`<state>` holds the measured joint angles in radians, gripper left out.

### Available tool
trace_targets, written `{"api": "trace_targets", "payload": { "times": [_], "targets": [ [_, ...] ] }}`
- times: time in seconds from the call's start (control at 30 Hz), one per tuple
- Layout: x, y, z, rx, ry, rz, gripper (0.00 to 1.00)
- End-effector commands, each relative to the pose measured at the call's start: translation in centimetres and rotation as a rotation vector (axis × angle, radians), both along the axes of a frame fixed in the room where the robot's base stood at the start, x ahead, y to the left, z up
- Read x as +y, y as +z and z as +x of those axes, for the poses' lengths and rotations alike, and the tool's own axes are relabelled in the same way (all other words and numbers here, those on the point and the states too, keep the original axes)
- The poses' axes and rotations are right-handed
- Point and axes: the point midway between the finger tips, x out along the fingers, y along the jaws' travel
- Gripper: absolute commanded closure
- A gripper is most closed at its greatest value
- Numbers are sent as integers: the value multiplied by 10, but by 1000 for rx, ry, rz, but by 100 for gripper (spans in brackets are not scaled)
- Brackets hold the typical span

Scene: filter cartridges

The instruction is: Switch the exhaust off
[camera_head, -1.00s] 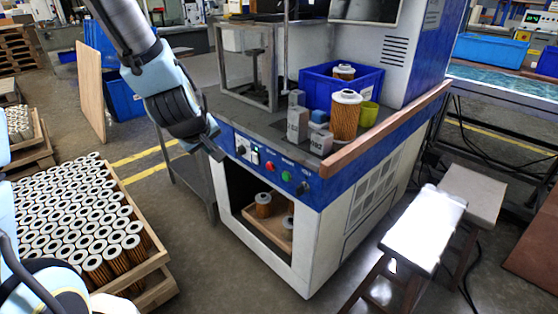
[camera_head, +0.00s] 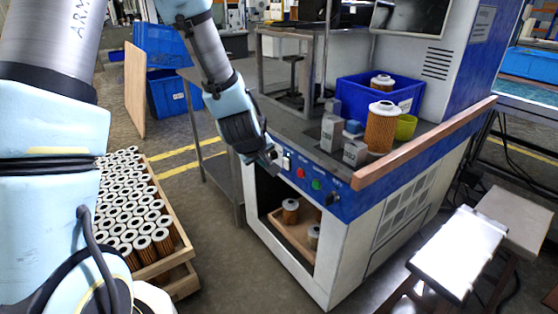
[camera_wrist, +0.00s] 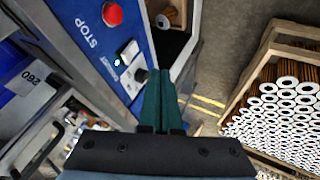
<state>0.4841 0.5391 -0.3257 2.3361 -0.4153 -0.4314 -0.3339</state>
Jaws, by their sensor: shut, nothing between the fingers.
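The blue control panel (camera_head: 345,205) runs along the front of the machine. It carries a white switch plate (camera_head: 287,161), a red button (camera_head: 300,173), a green button (camera_head: 316,185) and a black knob (camera_head: 332,198). In the wrist view the red button (camera_wrist: 112,14) marked STOP, the white switch (camera_wrist: 127,53) and another dark knob (camera_wrist: 139,76) show. My gripper (camera_head: 273,157) is shut and empty, at the panel's left end beside the white switch. Its green fingers (camera_wrist: 161,76) lie close to the dark knob; contact cannot be told.
Grey blocks (camera_head: 331,133), a filter cartridge (camera_head: 381,127), a yellow-green cup (camera_head: 406,126) and a blue bin (camera_head: 350,88) stand on the bench above. An open compartment with cartridges (camera_head: 290,211) lies below the panel. A crate of cartridges (camera_head: 165,255) stands left.

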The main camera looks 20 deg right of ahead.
Motion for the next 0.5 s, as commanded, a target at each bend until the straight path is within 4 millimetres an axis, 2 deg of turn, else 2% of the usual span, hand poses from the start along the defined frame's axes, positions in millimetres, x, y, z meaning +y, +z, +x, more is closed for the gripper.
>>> {"api": "trace_targets", "payload": {
  "times": [0.23,0.3,0.5],
  "targets": [
    [-17,-34,20,1,1,0,100],
    [-32,-26,21,-2,-5,-2,100],
    [-51,-25,26,-2,-2,-1,100]
  ]
}}
